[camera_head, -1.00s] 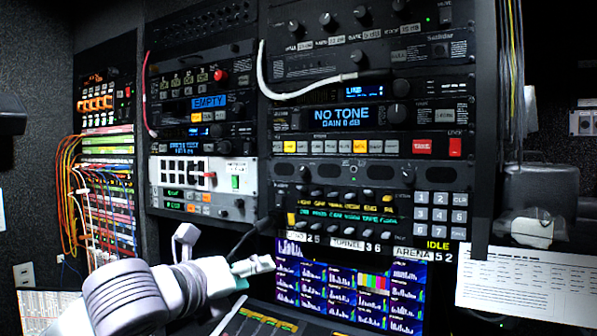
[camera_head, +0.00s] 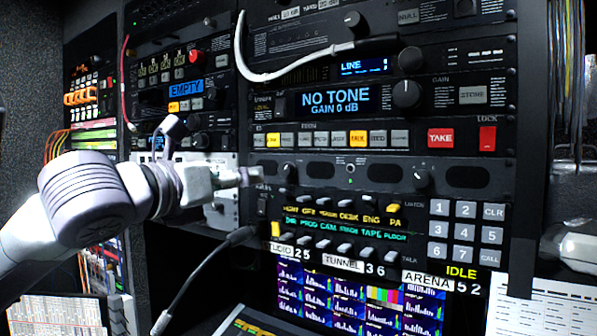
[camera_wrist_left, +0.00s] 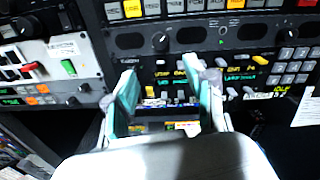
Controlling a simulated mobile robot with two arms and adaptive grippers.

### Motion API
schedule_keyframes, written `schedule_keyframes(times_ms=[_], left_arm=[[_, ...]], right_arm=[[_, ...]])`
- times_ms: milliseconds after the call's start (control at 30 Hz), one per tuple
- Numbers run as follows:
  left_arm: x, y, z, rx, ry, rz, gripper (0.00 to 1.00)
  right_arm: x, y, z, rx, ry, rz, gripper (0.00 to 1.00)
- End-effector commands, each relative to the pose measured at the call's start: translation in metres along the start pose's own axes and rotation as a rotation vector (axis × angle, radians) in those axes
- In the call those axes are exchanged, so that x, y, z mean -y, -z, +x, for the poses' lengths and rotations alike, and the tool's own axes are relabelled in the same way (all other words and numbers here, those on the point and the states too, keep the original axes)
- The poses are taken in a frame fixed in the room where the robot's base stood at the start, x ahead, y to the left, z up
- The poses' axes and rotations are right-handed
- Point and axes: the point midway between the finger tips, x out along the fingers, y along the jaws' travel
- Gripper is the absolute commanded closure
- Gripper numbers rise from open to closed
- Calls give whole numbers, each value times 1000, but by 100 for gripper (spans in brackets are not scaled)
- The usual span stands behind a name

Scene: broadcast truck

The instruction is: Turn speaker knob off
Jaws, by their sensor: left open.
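A black panel (camera_head: 380,172) with dark oval grilles carries a left knob (camera_head: 289,172) and a right knob (camera_head: 421,179). I cannot read which of them is labelled as the speaker knob. My left gripper (camera_head: 250,177) is just left of the left knob in the head view, apart from it as far as I can see. In the left wrist view, my left gripper (camera_wrist_left: 168,84) is open and empty, its fingers spread below the left knob (camera_wrist_left: 161,41). The right knob (camera_wrist_left: 282,37) is farther right there. My right gripper is not in view.
Below the panel sit an intercom unit with small knobs, a keypad (camera_head: 465,232) and a monitor (camera_head: 355,297). A black cable (camera_head: 205,275) hangs below the gripper. A white cable (camera_head: 300,65) loops above. A white panel (camera_wrist_left: 68,55) is at left in the wrist view.

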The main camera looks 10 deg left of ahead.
Motion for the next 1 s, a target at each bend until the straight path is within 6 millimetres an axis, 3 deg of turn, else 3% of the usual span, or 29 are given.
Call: schedule_keyframes(times_ms=[167, 467, 700, 833, 1000], left_arm=[[1, -3, 16, -2, 1, -1, 45], [2, -4, 80, -4, 1, -3, 45], [1, -4, 120, -1, 0, -1, 45], [1, -2, 132, 0, 0, -1, 45], [0, -1, 137, 1, -1, 0, 45]], right_arm=[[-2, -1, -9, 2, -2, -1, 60], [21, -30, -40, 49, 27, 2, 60], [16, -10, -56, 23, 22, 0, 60], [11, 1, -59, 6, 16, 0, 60], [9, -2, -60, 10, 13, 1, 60]])
